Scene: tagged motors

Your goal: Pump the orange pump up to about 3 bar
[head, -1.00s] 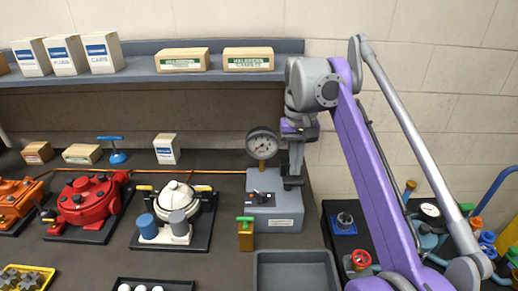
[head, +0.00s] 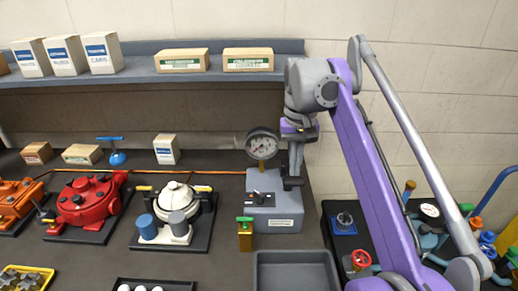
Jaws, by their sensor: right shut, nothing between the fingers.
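An orange machine (head: 14,203) on a dark base stands at the left edge, partly cut off; I cannot tell if it is the pump. My right gripper (head: 291,184) points down at the right rear of that box, beside the gauge. It is shut and empty; whether it touches the box is unclear. My left gripper is not in view.
A red machine (head: 89,203) and a white one (head: 178,210) stand left of the box. A brass block with a green top (head: 245,236) and a grey tray (head: 295,272) lie in front. A shelf (head: 130,71) with cartons runs behind.

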